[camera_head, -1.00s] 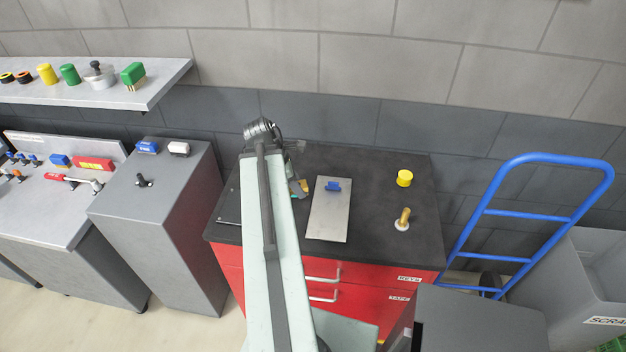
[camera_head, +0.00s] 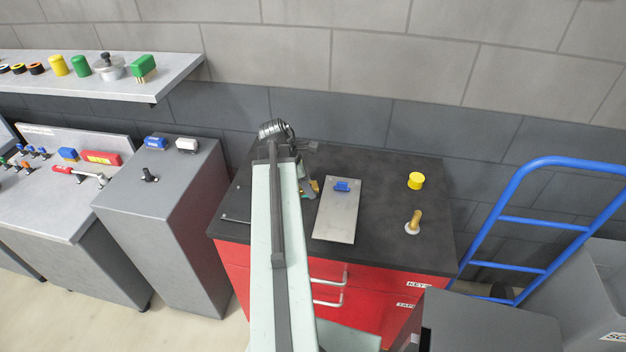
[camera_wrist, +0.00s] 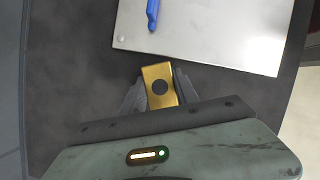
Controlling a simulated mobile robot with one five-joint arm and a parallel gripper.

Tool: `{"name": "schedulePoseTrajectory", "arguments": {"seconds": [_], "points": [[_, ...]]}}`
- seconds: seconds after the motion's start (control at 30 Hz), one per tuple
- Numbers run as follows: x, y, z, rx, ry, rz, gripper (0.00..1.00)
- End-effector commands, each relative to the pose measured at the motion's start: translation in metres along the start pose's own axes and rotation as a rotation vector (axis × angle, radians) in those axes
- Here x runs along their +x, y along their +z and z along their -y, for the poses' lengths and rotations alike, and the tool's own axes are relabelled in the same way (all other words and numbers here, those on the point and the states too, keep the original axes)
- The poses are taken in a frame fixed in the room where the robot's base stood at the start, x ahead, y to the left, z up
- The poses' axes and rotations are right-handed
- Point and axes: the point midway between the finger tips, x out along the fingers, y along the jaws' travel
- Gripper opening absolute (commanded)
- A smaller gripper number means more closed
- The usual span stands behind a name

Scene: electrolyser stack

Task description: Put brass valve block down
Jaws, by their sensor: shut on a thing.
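In the head view, the block (camera_head: 314,186) shows as a small gold patch beside my arm, mostly hidden, near my gripper (camera_head: 309,190). A grey metal plate (camera_head: 337,215) with a blue-handled item (camera_head: 342,185) lies just right of it on the black top (camera_head: 380,215).
A yellow cap (camera_head: 416,180) and a brass peg on a white base (camera_head: 413,222) stand on the right of the black top. A blue hand truck (camera_head: 510,220) is further right. A grey cabinet (camera_head: 165,215) is left. Bare top lies between plate and peg.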

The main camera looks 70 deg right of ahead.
Motion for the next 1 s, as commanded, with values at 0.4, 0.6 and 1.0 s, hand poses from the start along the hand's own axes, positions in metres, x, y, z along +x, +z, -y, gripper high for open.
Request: {"name": "schedulePoseTrajectory", "arguments": {"seconds": [0.4,0.6,1.0], "points": [[0.007,-0.003,0.002,0.002,-0.005,-0.006,0.58],[0.001,0.000,0.003,0.003,-0.007,-0.007,0.58],[-0.082,0.006,0.001,0.001,-0.002,-0.002,0.58]]}}
